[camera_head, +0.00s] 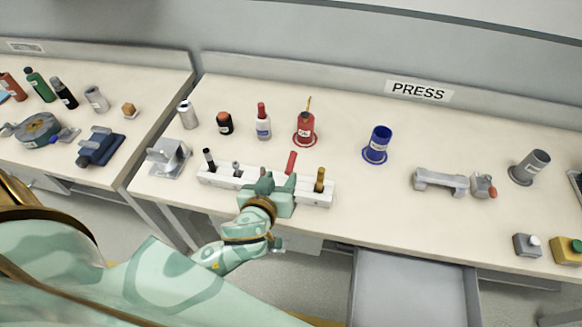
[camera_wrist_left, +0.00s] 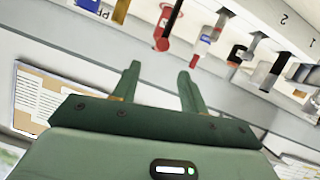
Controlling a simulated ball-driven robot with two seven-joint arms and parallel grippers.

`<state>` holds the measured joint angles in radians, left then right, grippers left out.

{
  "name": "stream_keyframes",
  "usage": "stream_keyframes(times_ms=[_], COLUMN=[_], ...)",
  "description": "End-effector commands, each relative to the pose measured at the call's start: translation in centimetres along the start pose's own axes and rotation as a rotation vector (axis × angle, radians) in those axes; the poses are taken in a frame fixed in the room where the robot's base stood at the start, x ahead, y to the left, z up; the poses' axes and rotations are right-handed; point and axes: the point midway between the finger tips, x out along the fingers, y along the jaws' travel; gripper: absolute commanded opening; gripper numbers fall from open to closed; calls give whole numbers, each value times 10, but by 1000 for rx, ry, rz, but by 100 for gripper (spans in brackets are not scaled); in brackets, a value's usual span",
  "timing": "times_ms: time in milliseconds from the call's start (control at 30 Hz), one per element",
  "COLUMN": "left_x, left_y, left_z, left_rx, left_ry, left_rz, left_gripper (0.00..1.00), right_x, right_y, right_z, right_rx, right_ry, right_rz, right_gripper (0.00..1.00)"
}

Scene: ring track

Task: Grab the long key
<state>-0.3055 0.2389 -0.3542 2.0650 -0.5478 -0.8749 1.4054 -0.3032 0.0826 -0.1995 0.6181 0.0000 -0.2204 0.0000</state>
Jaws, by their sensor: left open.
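A pale rack (camera_head: 224,181) on the middle bench holds a black-topped piece (camera_head: 209,160), a short grey piece (camera_head: 236,168), a slanted red-handled piece (camera_head: 290,163) and a brass-coloured piece (camera_head: 320,181). I cannot tell for certain which is the long key. My left gripper (camera_head: 277,181) is at the rack's front, between the grey and brass pieces, and hides part of the rack. In the left wrist view its two fingers (camera_wrist_left: 159,70) are apart with nothing between them. The rack pieces show beyond them. My right gripper is not in view.
A grey stand (camera_head: 169,157) is left of the rack. An open drawer (camera_head: 413,290) juts out below.

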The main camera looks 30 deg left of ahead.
Motion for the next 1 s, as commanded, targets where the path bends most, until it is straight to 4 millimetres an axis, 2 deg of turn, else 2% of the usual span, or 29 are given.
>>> stream_keyframes(times_ms=[100,367,600,700,900,933,1000], left_x=[26,51,88,96,97,97,97], left_y=[0,0,-1,-1,-1,-1,-1], left_z=[1,3,11,11,11,11,11], left_rx=[4,3,4,2,1,1,1], left_ry=[1,-1,0,-1,-3,-2,-2], left_rz=[1,1,1,1,1,1,1], left_gripper=[43,43,43,43,43,40,21], right_x=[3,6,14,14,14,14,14], right_y=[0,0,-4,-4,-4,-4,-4], right_z=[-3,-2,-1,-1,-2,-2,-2], right_rx=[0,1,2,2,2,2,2], right_ry=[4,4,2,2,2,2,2], right_rz=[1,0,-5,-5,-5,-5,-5], right_gripper=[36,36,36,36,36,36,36])
